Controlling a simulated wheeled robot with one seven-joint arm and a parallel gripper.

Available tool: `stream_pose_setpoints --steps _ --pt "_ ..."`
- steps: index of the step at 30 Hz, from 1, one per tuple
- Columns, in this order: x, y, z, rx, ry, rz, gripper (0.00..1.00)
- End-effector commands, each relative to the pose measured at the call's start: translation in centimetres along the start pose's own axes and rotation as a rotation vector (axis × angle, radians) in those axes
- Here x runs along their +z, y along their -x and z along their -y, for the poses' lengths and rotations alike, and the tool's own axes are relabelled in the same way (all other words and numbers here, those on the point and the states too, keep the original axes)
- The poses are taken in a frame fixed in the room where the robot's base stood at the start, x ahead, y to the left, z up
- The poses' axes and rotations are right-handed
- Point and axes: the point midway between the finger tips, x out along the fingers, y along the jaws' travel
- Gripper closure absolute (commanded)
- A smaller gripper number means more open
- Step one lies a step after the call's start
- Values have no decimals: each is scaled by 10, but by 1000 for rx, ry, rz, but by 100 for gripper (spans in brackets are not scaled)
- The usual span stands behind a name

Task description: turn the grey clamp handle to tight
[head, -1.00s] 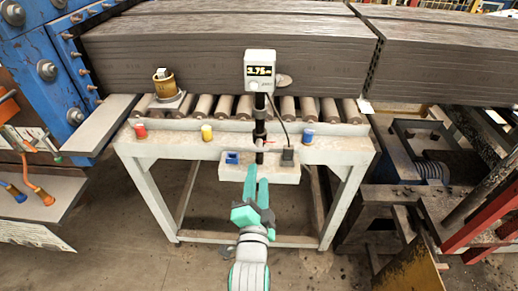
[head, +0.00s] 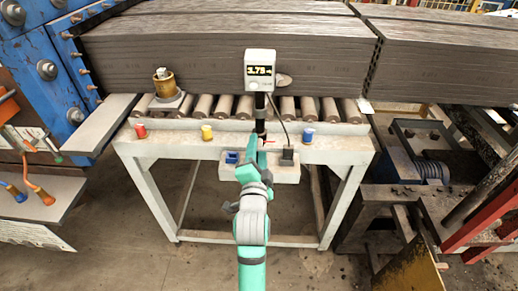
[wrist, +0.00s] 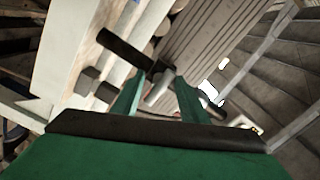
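The grey clamp handle (wrist: 159,88) shows in the wrist view as a short light-grey bar beside a dark post (wrist: 122,48). My gripper (wrist: 160,84) has its two teal fingers apart, one on each side of the handle. I see no clear grip on it. In the head view my gripper (head: 252,150) is at the lower part of the black post (head: 260,115) and hides the handle there. The post carries a white display box (head: 260,84) with yellow digits.
A brass-coloured cylinder (head: 165,84) stands at left. A black block (head: 287,154) is close right of my gripper.

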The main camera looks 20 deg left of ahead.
Motion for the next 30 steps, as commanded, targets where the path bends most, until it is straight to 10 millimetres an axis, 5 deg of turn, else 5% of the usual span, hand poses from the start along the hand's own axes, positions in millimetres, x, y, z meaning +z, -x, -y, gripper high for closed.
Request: stream_pose_setpoints --steps 9,14,15,30 --pt "-4 -2 -2 3 0 -7 60" --pt "-5 -2 -2 3 0 -8 99" --pt "-5 -2 -2 3 0 -8 100" --pt "-4 -2 -1 2 94 -6 100"
